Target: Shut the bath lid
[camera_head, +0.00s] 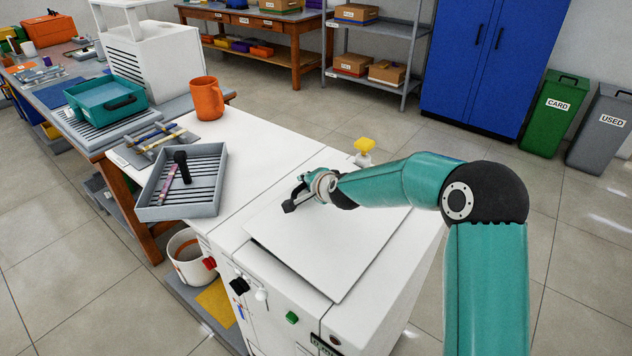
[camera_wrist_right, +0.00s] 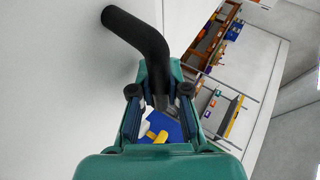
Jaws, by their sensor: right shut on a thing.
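The bath lid (camera_head: 335,245) is a flat white panel on top of the white bath cabinet (camera_head: 268,290). It lies near flat in the head view; I cannot tell whether a small gap is left under it. My right gripper (camera_head: 300,190) is at the lid's far left part, shut on the black lid handle (camera_head: 290,205). In the right wrist view the bent black handle (camera_wrist_right: 137,32) runs from a pale surface, likely the lid, down between the fingers (camera_wrist_right: 160,97). My left gripper is not in view.
A grey slotted tray (camera_head: 155,212) with a black handle sits on the worktop left of the bath, near an orange mug (camera_head: 207,98). A yellow-topped knob (camera_head: 365,146) stands behind the lid. A white bucket (camera_head: 186,255) is below.

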